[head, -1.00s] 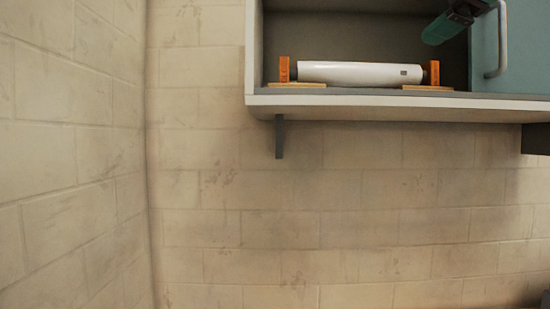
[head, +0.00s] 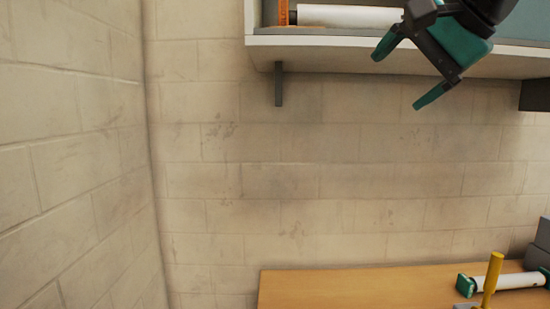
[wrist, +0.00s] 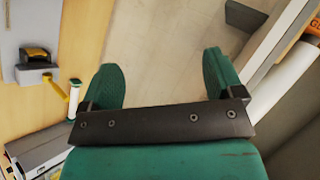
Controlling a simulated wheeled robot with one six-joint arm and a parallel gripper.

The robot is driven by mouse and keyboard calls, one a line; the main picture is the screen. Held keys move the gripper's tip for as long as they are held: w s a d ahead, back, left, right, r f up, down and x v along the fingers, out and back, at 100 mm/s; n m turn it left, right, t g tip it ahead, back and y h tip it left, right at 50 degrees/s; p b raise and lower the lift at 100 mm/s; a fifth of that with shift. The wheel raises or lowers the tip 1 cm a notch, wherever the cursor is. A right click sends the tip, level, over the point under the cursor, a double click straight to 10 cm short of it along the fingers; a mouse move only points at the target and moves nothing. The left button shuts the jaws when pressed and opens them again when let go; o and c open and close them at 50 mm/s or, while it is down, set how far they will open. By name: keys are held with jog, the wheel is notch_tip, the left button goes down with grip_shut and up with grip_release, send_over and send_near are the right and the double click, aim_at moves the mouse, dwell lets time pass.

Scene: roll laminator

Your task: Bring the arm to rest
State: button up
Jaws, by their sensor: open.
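My gripper (head: 402,72) is in the upper right of the head view, in front of the shelf cabinet's lower edge. Its two teal fingers are spread apart with nothing between them. In the wrist view my gripper (wrist: 165,82) also shows open and empty, with the brick wall beyond the fingers. A white roll (head: 350,16) lies on the shelf (head: 330,42) beside an orange holder (head: 283,12), to the left of my gripper. The roll also shows at the right edge of the wrist view (wrist: 285,85).
A wooden table (head: 350,288) stands below. A roll with a green end (head: 515,281) and a yellow handle (head: 491,278) are at its right. A grey machine (wrist: 45,150) shows in the wrist view. The wall between shelf and table is clear.

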jog(key=s+a+f+n+g+b, duration=0.2)
jog(key=s+f+n, duration=0.1)
jog(key=f, duration=0.7)
jog(key=s+a+f+n+g+b, duration=0.2)
jog(key=s+f+n, duration=0.15)
jog(key=f, duration=0.65)
jog(key=s+f+n+g+b, duration=0.1)
jog(key=s+f+n+g, duration=0.1)
jog(key=s+f+n, duration=0.2)
jog(key=s+f+n+g+h+b, duration=0.1)
jog(key=s+f+n, duration=0.4)
jog(key=s+f, duration=0.5)
notch_tip(320, 180, down, 6)
jog(key=shift+d+r+g+b, duration=0.15)
jog(key=shift+r+g+b, duration=0.1)
jog(key=shift+g+b, duration=0.65)
